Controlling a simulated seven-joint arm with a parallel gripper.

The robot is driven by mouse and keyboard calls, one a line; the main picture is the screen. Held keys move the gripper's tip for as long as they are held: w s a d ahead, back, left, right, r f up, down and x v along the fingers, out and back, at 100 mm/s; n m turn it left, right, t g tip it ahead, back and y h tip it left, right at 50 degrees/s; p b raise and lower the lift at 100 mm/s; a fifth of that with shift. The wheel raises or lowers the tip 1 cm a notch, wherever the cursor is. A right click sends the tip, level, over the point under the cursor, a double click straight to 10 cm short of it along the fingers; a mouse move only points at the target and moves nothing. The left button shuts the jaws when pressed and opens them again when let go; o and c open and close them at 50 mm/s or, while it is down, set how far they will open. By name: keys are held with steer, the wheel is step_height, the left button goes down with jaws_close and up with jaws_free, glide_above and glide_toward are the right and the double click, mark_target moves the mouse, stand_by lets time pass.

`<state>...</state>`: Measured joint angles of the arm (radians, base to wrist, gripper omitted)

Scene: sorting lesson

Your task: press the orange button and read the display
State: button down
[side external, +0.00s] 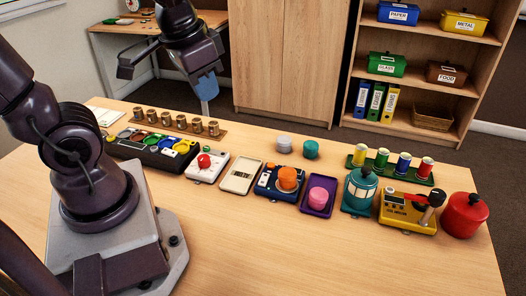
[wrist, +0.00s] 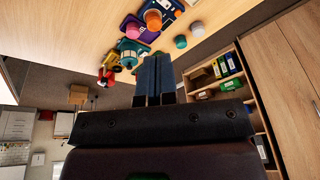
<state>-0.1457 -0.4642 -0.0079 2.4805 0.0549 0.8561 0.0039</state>
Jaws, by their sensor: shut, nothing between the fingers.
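A large orange button-like dome (side external: 288,178) sits on a dark blue device (side external: 266,187) in the middle of the row on the table. The orange dome also shows near the top of the wrist view (wrist: 153,19), where the picture is upside down. My gripper (side external: 205,108) is shut and empty, raised above the back of the table, to the left of the blue device and apart from it. Its blue fingers show together in the wrist view (wrist: 154,98). I cannot make out a readable display on the blue device.
A white box with a red knob (side external: 204,161), a cream tray (side external: 241,176), a purple tray with a pink piece (side external: 318,197) and a teal lantern (side external: 359,190) flank the blue device. A yellow device (side external: 407,212) and red pot (side external: 463,214) stand right. The table's front is clear.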

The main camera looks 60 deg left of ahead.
steer(key=w+a+f+m+y, duration=0.1)
steer(key=w+a+f+m, duration=0.1)
steer(key=w+a+f, duration=0.45)
steer(key=m+t+h, duration=0.4)
steer(key=m+t, duration=0.2)
steer(key=m, duration=0.4)
glide_above(270, 166)
step_height(270, 166, down, 10)
steer(key=shift+w+r+y, duration=0.1)
steer(key=shift+r+y, duration=0.05)
steer(key=shift+y, duration=0.15)
steer(key=shift+f, duration=4.45)
steer(key=shift+f, duration=0.1)
steer(key=shift+f, duration=0.3)
